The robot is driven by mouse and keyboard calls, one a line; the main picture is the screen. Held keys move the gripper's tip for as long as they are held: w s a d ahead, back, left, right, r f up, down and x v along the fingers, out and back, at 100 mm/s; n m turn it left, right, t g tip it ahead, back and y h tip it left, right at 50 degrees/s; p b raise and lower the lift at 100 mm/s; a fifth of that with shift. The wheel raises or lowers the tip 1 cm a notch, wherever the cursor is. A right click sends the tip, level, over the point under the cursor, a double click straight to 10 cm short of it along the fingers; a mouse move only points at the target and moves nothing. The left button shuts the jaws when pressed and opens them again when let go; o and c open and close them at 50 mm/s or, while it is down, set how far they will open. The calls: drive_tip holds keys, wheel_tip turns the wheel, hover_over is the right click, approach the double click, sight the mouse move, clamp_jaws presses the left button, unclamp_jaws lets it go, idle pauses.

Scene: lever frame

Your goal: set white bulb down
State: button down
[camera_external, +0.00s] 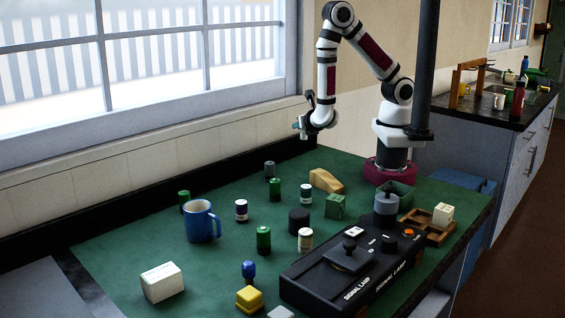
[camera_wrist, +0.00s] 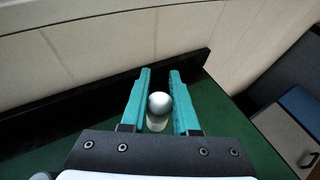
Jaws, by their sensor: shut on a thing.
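My gripper (camera_wrist: 160,78) is shut on the white bulb (camera_wrist: 158,104), which sits between the two teal fingers in the wrist view. Its rounded pale grey-white top shows, with a whiter part below it. In the external view my gripper (camera_external: 298,124) is high above the far edge of the green table mat (camera_external: 130,245), well clear of the things on it.
A blue mug (camera_external: 201,222), a white block (camera_external: 162,282), a yellow block (camera_external: 249,299), a blue bulb-like piece (camera_external: 249,270), a wooden wedge (camera_external: 326,180) and several small cylinders are spread over the mat. A wooden tray (camera_external: 430,232) is at right. Bare mat lies at left, with the window wall behind.

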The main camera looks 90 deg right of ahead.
drive_tip(key=w+a+n+t+y, duration=0.2)
drive_tip(key=w+a+n+t, duration=0.3)
drive_tip(key=w, duration=0.7)
drive_tip(key=n+t+y, duration=0.3)
drive_tip(key=n+y, duration=0.1)
hover_over(223, 196)
drive_tip(key=d, duration=0.1)
wheel_tip(223, 196, down, 5)
drive_tip(key=shift+s+f, duration=0.1)
drive_tip(key=f, duration=0.3)
drive_tip(key=shift+a+f+y, duration=0.3)
drive_tip(key=shift+a+f, duration=0.1)
drive_tip(key=shift+f, duration=0.35)
drive_tip(key=c, duration=0.7)
unclamp_jaws()
drive_tip(key=shift+f, duration=0.1)
drive_tip(key=shift+o, duration=0.2)
